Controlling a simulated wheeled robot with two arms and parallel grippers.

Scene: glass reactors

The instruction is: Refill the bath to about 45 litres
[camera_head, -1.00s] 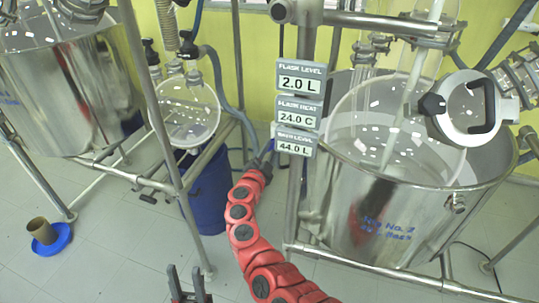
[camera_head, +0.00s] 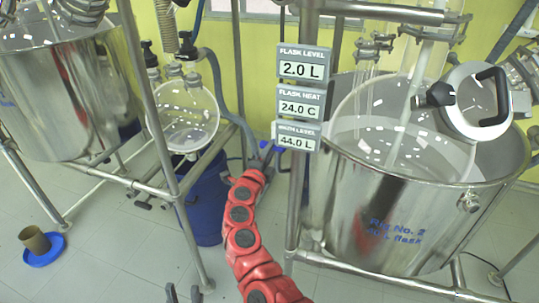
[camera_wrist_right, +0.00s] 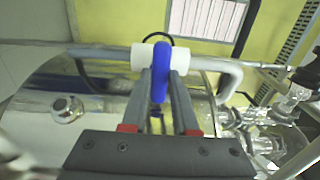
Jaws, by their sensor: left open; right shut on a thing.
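The steel bath (camera_head: 345,215) stands at the right, marked "No. 2", with a round glass flask (camera_head: 400,130) inside. The level sign (camera_head: 298,137) reads 44.0 L; the signs above read 2.0 L and 24.0 C. My red right arm reaches to the bath's left side, where my right gripper (camera_head: 258,160) is at a blue valve handle (camera_head: 267,150). In the right wrist view, the gripper (camera_wrist_right: 160,95) is shut on the blue handle (camera_wrist_right: 161,68), in front of a white pipe fitting (camera_wrist_right: 143,56). My left gripper (camera_head: 183,294) is open and empty at the bottom edge, partly cut off.
A second steel bath (camera_head: 70,100) stands at the left. A smaller round flask (camera_head: 190,118) hangs above a blue bin (camera_head: 205,200). A blue dish (camera_head: 45,252) with a brown cup (camera_head: 34,239) is on the floor. A steel post (camera_head: 297,190) stands beside my right arm.

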